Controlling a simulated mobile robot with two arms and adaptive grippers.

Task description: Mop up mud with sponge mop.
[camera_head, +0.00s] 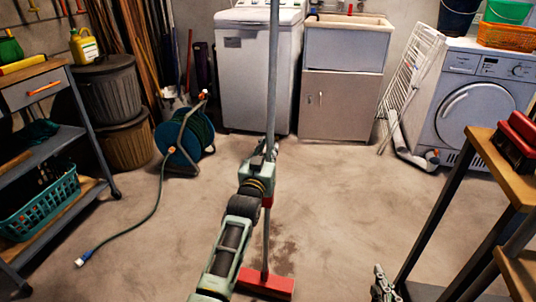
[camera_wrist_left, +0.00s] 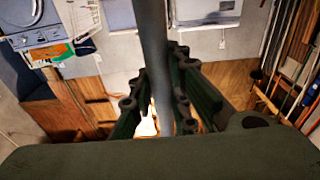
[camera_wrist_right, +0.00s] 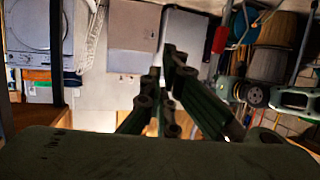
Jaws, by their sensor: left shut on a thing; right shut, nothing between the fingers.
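The sponge mop stands nearly upright in the middle of the head view, with a long grey handle (camera_head: 272,75) and a red head (camera_head: 266,284) on the floor. My left gripper (camera_head: 268,158) is shut around the handle well above the head; the handle (camera_wrist_left: 153,50) also runs between its fingers in the left wrist view. Dark mud (camera_head: 287,252) stains the floor just behind and right of the mop head. My arm hides part of the floor to the left. My right gripper (camera_head: 382,284) is shut and empty, low at the bottom right, apart from the mop.
A wooden-topped bench (camera_head: 497,148) stands close at right. A hose reel (camera_head: 184,140) with its hose lies at left, near a shelf cart (camera_head: 45,100) with a teal basket (camera_head: 40,208). A white washer (camera_head: 258,70) and sink cabinet (camera_head: 340,105) line the back. The middle floor is clear.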

